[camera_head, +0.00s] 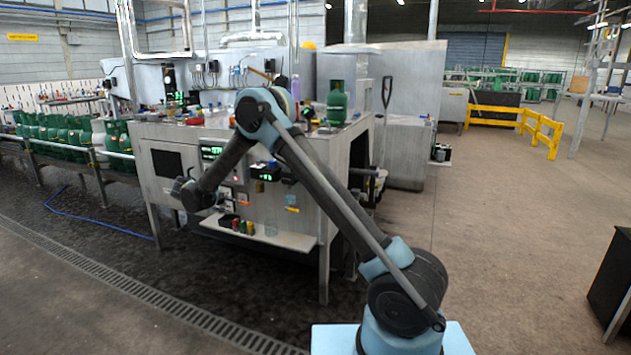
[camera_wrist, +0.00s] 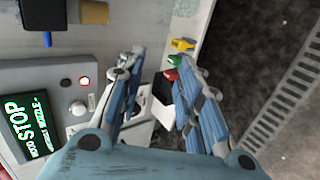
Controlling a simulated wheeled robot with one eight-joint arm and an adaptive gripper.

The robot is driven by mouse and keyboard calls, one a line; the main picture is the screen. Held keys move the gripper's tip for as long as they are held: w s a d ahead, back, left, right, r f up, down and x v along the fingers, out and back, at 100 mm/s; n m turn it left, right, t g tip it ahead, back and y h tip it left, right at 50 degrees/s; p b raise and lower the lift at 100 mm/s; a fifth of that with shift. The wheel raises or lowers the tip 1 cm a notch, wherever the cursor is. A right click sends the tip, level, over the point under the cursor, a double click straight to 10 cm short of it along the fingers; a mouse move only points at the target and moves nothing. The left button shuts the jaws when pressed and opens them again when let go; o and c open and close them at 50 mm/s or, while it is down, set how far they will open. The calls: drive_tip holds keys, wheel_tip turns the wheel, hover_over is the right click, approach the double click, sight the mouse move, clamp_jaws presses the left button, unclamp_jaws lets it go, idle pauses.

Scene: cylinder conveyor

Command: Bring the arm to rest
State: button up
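My arm reaches from its base at the lower right up to an elbow and then down to the left in the head view. My gripper (camera_head: 188,192) hangs at the front of the grey machine cabinet (camera_head: 180,190), left of its control panel. In the wrist view my gripper (camera_wrist: 163,70) has its two blue fingers spread apart with nothing held between them. Beyond the fingers lie a small shelf with a yellow (camera_wrist: 183,44), a green (camera_wrist: 175,60) and a red item (camera_wrist: 171,75). Whether a finger touches the cabinet cannot be told.
A lit display (camera_wrist: 28,125) reading STOP and a red-lit button (camera_wrist: 85,81) are left of the fingers. A low shelf (camera_head: 285,238) juts from the cabinet. Green cylinders (camera_head: 60,135) line the conveyor at left. Floor is open toward the yellow barrier (camera_head: 540,130).

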drive_tip(key=d+r+m+g, duration=0.1)
drive_tip(key=d+r, duration=0.3)
drive_tip(key=d, duration=0.3)
drive_tip(key=s+d+r+m+g, duration=0.1)
drive_tip(key=d+r, duration=0.3)
drive_tip(key=d, duration=0.4)
drive_tip(key=d+r+m+g, duration=0.1)
drive_tip(key=d+r, duration=0.4)
drive_tip(key=d, duration=0.2)
drive_tip(key=s+d+r+m+g, duration=0.1)
drive_tip(key=s+d+r+m, duration=0.15)
drive_tip(key=s+d, duration=0.55)
drive_tip(key=s+d+r+m+g, duration=0.1)
drive_tip(key=s+d+r, duration=0.2)
drive_tip(key=d, duration=0.9)
drive_tip(key=s+d+f+m+g+y, duration=0.1)
drive_tip(key=s+d, duration=0.5)
drive_tip(key=s, duration=0.3)
drive_tip(key=s+d+f+m+g+y, duration=0.1)
drive_tip(key=s+d+m+y, duration=0.1)
drive_tip(key=s+d, duration=0.65)
drive_tip(key=s+f+m, duration=0.1)
drive_tip(key=s+f, duration=0.4)
drive_tip(key=s, duration=0.3)
drive_tip(key=s+f+m+y, duration=0.1)
drive_tip(key=s+f, duration=0.3)
drive_tip(key=s, duration=0.5)
drive_tip(key=shift+d+f+m+y, duration=0.35)
drive_tip(key=shift+d+m, duration=0.1)
drive_tip(key=shift+m, duration=0.1)
